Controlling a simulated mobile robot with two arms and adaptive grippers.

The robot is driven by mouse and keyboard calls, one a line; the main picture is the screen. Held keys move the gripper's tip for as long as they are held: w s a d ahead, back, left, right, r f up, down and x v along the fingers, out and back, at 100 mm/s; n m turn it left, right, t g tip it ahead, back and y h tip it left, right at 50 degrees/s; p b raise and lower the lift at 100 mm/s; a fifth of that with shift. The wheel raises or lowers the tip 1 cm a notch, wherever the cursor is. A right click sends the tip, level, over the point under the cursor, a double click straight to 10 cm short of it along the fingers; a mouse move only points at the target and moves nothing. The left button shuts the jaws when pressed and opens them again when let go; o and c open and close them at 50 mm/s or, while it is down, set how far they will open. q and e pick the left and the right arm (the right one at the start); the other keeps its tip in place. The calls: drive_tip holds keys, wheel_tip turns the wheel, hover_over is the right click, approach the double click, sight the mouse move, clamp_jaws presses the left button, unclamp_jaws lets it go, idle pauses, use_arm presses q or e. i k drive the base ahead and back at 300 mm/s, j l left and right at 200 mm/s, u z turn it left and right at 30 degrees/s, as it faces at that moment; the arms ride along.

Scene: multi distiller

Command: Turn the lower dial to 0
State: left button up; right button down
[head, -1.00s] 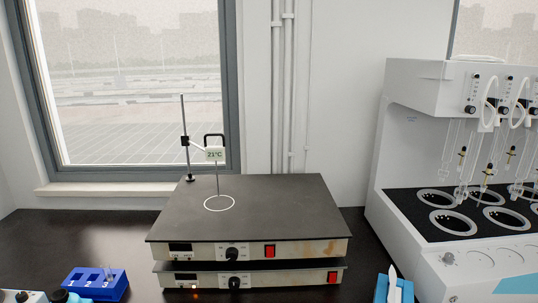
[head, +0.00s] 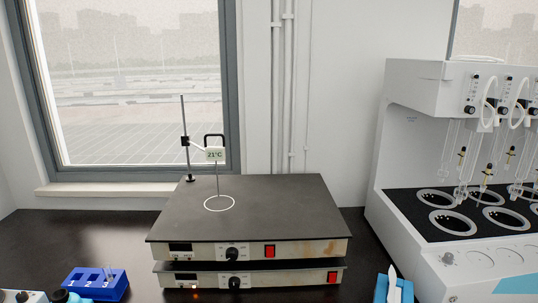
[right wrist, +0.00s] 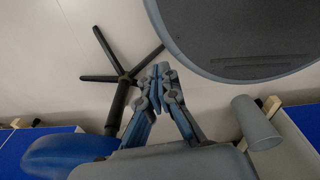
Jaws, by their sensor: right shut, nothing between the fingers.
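Two flat hotplates are stacked on the dark bench in the head view. The lower hotplate (head: 270,280) has a round black lower dial (head: 234,282) on its front, with a small lit orange light to its left and a red switch (head: 333,277) to its right. The upper hotplate (head: 250,212) has its own black dial (head: 233,254) and red switch (head: 269,251). The lower dial's exact setting is too small to read. My right gripper (right wrist: 159,72) shows in the right wrist view, fingers together and empty, away from the dials. My left gripper is in neither view.
A stand with a 21°C thermometer display (head: 214,155) is at the upper plate's back. A blue tube rack (head: 95,284) is at left, a white distiller (head: 420,80) at right. The right wrist view shows a black star-shaped base (right wrist: 122,78) and a grey cup (right wrist: 257,122).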

sight(234, 281)
drive_tip(key=l+z, duration=0.25)
drive_tip(key=l, duration=0.4)
drive_tip(key=l+z, duration=0.25)
drive_tip(key=l, duration=0.35)
